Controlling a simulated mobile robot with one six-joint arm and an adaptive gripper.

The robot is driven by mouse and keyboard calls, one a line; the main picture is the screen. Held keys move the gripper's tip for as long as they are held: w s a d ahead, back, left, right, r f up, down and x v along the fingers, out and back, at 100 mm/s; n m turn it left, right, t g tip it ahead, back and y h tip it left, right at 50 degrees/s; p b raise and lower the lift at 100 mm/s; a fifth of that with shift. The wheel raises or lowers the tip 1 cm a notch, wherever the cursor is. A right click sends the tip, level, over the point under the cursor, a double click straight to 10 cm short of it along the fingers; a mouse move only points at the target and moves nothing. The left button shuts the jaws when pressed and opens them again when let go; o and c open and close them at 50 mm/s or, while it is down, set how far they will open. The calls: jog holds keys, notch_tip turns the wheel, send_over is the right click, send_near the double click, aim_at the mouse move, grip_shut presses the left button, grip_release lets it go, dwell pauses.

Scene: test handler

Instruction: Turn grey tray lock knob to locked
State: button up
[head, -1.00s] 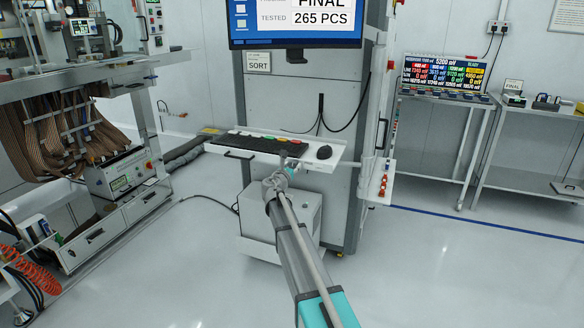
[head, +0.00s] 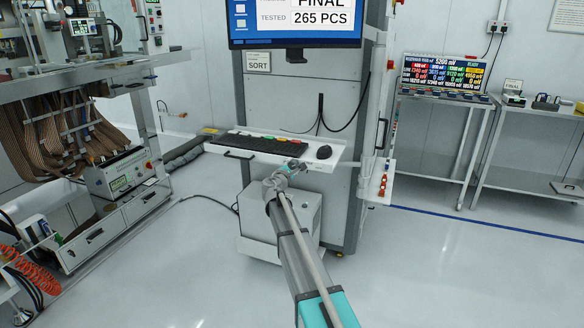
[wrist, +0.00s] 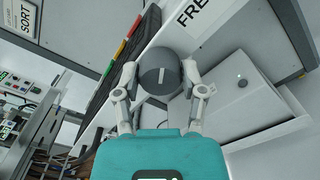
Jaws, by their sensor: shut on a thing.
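The grey round knob (wrist: 160,76) with a white pointer line sits between my fingers in the wrist view. The line runs nearly straight up and down in that picture. My gripper (wrist: 159,78) is shut on the knob, one finger on each side. A label beginning "FRE" (wrist: 196,15) is beside the knob on the front of the tray; the rest of the label is cut off. In the head view my gripper (head: 293,167) is at the front edge of the white tray (head: 322,163), and it hides the knob there.
A black keyboard (head: 240,143) with coloured strips and a mouse (head: 324,152) lie on the tray. A monitor (head: 295,24) is above. A light box (head: 310,215) stands below the tray. A small side shelf (head: 378,199) with red items is at the right.

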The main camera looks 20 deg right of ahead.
jog(key=m, duration=0.6)
dwell(0.5)
jog(key=o, duration=1.2)
jog(key=shift+c, duration=0.2)
jog(key=v, duration=1.2)
jog(key=shift+f, duration=0.1)
